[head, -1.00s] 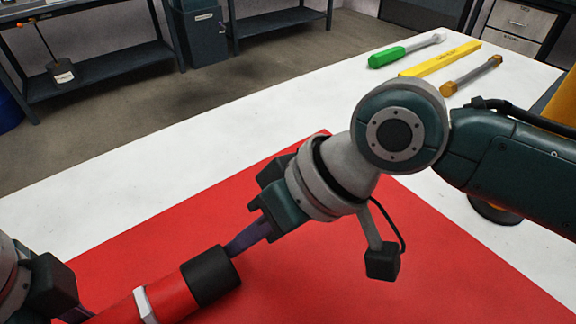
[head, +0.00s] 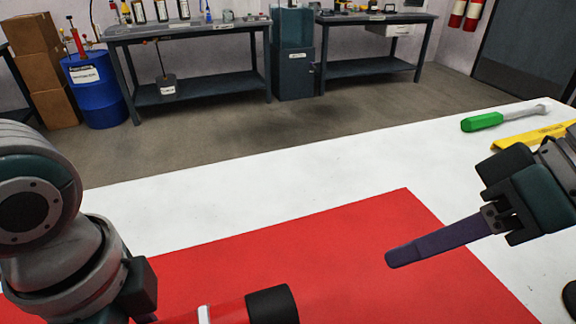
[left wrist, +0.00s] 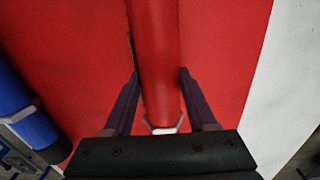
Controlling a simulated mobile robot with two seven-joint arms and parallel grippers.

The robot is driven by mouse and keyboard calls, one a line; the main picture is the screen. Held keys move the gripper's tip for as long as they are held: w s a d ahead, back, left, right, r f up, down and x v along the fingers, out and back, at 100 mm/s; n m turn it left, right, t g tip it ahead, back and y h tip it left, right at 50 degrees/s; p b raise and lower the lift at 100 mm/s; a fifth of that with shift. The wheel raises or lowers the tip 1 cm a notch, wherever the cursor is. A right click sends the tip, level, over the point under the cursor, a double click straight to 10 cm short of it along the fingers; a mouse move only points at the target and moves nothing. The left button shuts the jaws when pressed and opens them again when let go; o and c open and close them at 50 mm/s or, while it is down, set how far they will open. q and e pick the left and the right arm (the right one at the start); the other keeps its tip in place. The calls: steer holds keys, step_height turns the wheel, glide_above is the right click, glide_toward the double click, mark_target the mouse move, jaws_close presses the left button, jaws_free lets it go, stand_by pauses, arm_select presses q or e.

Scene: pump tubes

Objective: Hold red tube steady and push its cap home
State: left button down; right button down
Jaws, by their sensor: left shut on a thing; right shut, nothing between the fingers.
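The red tube (head: 232,312) lies at the bottom edge of the head view, with a white band around it. Its black cap (head: 273,305) sits on the right end; I see no gap between cap and tube. In the left wrist view the red tube (left wrist: 158,55) runs between the fingers of my left gripper (left wrist: 159,80), which is shut on it. The left fingertips are hidden in the head view. My right gripper (head: 391,260) is shut and empty, above the red mat, to the right of the cap and apart from it.
The red mat (head: 350,235) lies on the white table (head: 290,180). A green-handled tool (head: 483,122) and a yellow bar (head: 530,136) lie at the far right. A blue tube-like object (left wrist: 30,120) shows at left in the left wrist view. Workbenches stand beyond the table.

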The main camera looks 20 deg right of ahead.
arm_select(q)
steer(key=shift+c, duration=0.6)
jaws_free()
steer(key=shift+r, duration=0.1)
